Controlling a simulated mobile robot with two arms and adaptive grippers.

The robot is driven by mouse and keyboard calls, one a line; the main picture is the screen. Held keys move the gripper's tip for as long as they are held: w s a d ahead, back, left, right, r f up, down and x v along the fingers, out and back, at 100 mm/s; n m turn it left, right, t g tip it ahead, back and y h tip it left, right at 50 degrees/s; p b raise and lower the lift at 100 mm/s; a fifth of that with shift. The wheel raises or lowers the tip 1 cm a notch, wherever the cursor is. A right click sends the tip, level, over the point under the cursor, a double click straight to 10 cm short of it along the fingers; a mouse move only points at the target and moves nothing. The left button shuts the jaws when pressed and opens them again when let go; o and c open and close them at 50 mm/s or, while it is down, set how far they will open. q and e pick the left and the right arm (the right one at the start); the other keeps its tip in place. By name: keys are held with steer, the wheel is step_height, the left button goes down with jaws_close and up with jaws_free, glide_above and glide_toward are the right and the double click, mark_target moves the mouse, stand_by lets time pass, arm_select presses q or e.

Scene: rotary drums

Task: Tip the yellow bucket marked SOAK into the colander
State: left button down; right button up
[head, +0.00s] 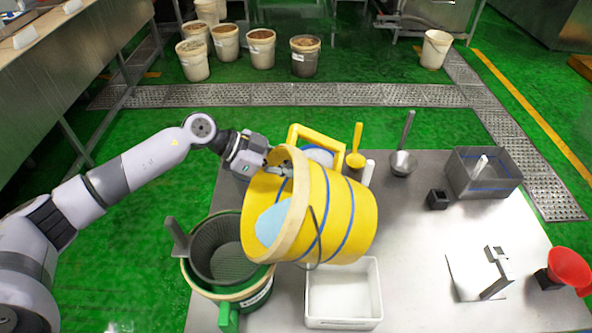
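The yellow bucket (338,215) with blue bands is tipped on its side above the table, its mouth facing left. A light blue patch (272,222) shows inside its mouth. My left gripper (278,170) is at the bucket's upper rim and appears shut on it; its fingertips are partly hidden. The dark grey mesh colander (222,252) sits in a green-rimmed container (250,296) just left of and below the bucket's mouth. Nothing is visible in the colander. No SOAK marking is readable from here. My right gripper is not in view.
A white tray (342,297) stands below the bucket. A yellow frame (318,140), a yellow scoop (356,150), a metal ladle (403,160) and a grey bin (484,172) are behind and right. A red funnel (568,268) stands far right.

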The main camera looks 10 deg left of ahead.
arm_select(q)
steer(key=shift+s+a+r+t+h, duration=0.1)
steer(key=shift+a+r+t+h, duration=0.25)
steer(key=shift+h, duration=0.25)
steer(key=shift+s+a+r+h+b, duration=0.15)
steer(key=shift+a+h+b, duration=0.3)
steer(key=shift+b, duration=1.2)
steer(key=shift+s+a+f+h+b, duration=0.15)
steer(key=shift+a+h+b, duration=0.25)
steer(key=shift+b, duration=1.25)
steer(key=shift+s+a+r+t+h+b, duration=0.15)
steer(key=shift+a+r+t+h+b, duration=0.15)
steer(key=shift+b, duration=1.25)
steer(key=shift+s+a+r+t+h+b, duration=0.15)
steer(key=shift+a+h+b, duration=0.2)
steer(key=shift+b, duration=1.2)
